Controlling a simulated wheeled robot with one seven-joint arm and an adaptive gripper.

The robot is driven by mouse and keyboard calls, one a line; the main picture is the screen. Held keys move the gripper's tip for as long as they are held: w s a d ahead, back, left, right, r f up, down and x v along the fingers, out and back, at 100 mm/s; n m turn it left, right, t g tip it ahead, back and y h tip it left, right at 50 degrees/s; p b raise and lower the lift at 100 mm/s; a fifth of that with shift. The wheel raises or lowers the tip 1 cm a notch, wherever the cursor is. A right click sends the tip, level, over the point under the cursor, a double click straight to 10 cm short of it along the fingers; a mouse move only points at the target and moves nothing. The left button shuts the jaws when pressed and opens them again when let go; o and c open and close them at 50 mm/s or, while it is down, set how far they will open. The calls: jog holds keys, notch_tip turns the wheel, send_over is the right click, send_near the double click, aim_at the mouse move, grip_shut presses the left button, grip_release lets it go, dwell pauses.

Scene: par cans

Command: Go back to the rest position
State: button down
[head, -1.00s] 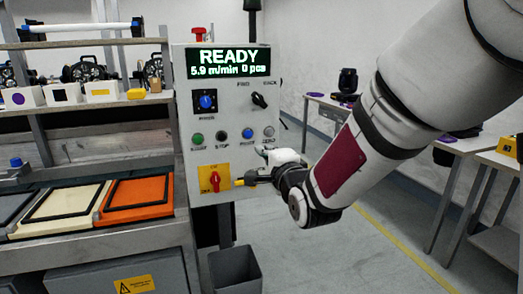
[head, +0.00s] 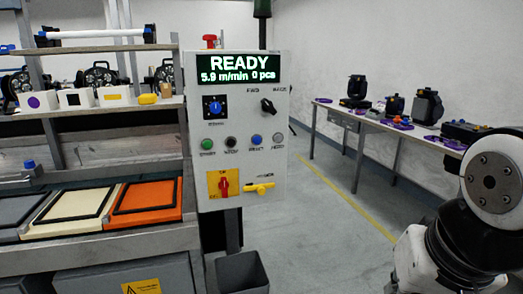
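A light grey control panel (head: 237,130) stands upright in the middle of the head view. Its green display (head: 238,69) reads "READY 5.9 m/min 0 pcs". Below are a blue selector knob (head: 214,107), a black switch (head: 268,106), a row of round buttons (head: 231,143), a red rotary switch (head: 223,184) on a yellow plate, and a yellow lever (head: 260,188) lying roughly horizontal. My arm is folded at the lower right, well apart from the panel. My gripper is out of the picture.
A machine bench with grey, cream and orange framed panels (head: 147,195) is at left, under a shelf of parts. A grey bin (head: 240,273) stands below the control panel. Tables (head: 380,128) with dark devices line the right wall. The floor between is open.

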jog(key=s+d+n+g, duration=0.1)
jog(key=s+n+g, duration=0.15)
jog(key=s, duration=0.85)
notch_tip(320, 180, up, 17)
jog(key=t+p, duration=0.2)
jog(key=p, duration=1.4)
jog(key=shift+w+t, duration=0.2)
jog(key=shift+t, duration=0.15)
